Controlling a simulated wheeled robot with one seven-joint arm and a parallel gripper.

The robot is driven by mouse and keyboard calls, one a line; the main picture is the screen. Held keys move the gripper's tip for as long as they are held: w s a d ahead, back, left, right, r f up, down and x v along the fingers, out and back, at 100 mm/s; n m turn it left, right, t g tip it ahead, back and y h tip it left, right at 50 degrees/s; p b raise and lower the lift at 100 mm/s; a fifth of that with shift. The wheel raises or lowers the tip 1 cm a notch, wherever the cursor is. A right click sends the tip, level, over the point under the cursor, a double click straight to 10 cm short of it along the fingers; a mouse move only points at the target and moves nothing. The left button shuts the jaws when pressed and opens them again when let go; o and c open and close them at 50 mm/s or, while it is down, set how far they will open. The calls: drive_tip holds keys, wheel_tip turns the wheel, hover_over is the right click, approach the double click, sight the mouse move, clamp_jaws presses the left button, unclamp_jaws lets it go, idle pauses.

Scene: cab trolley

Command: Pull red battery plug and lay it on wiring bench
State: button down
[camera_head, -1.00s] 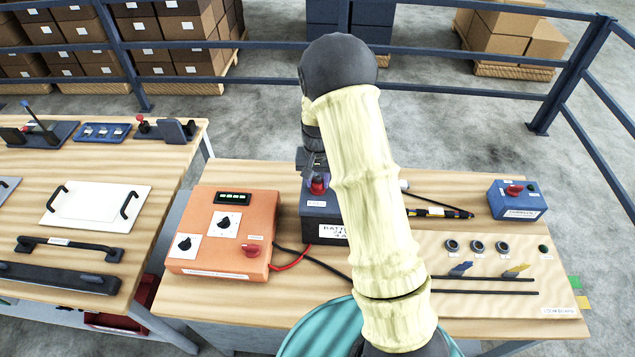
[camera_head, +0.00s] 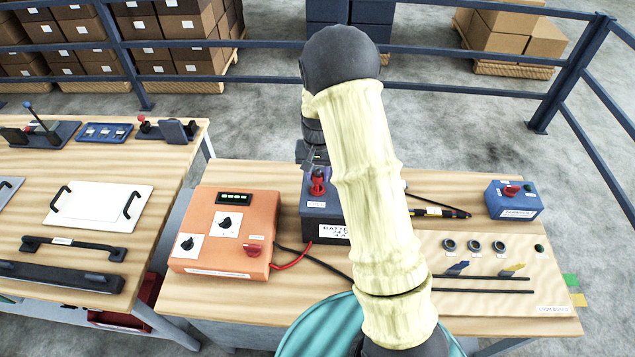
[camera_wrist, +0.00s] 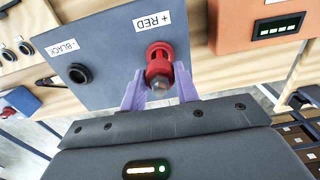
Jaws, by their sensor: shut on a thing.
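The red battery plug (camera_head: 318,183) stands upright at the top of the dark battery box (camera_head: 322,231). In the wrist view the plug (camera_wrist: 158,67) is beside the "+ RED" label, between the two pale purple fingers of my gripper (camera_wrist: 158,88), which is shut on it. I cannot tell whether the plug is still seated in its socket. The black plug or socket (camera_wrist: 78,73) shows beside the "- BLACK" label. In the head view my arm hides part of the battery box and most of my gripper (camera_head: 316,172). The wooden wiring bench (camera_head: 210,301) carries the battery box.
An orange control box (camera_head: 222,232) stands left of the battery, with red and black cables between them. A pale loom board (camera_head: 480,300) and a small blue box (camera_head: 514,199) are on the right. Bare wood shows along the bench's front left. A blue railing (camera_head: 440,87) runs behind.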

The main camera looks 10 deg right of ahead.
drive_tip(key=shift+r+p, duration=0.8)
drive_tip(key=shift+r, duration=0.55)
drive_tip(key=shift+f, duration=0.1)
